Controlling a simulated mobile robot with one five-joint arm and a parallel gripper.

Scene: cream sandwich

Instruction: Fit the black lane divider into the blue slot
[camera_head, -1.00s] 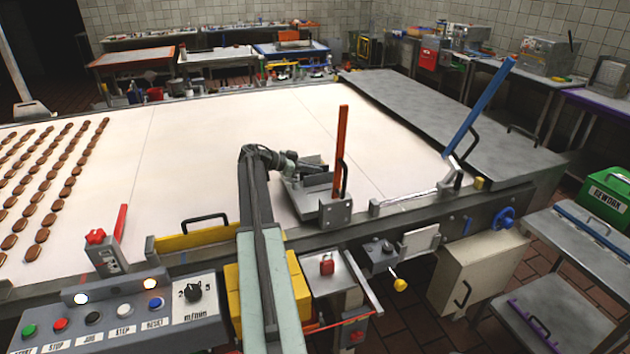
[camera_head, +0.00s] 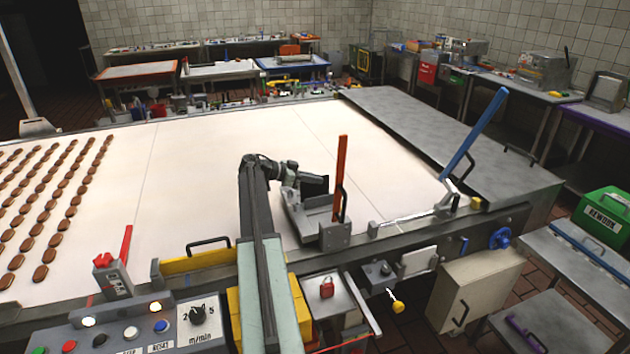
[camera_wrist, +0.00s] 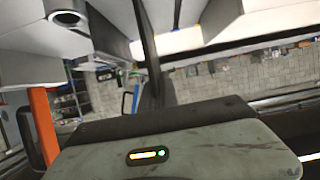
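My gripper (camera_head: 314,186) is over the grey tray-like carriage (camera_head: 296,216) at the near edge of the white belt, just left of the upright orange bar (camera_head: 341,180). A dark face shows at its end. The fingertips cannot be made out, so its opening is unclear. In the wrist view a thin dark upright bar (camera_wrist: 149,50) shows above a grey-green housing; I cannot tell whether it is held or is the black lane divider. The orange bar (camera_wrist: 42,125) is at left there. A tilted blue bar (camera_head: 475,132) stands at the belt's right end. No blue slot is clearly identifiable.
Rows of brown sandwiches (camera_head: 50,200) lie on the belt's left side. The belt's middle (camera_head: 200,170) is bare. A control panel (camera_head: 130,325) is at front left. A trolley (camera_head: 570,262) with a green box (camera_head: 603,213) is at right.

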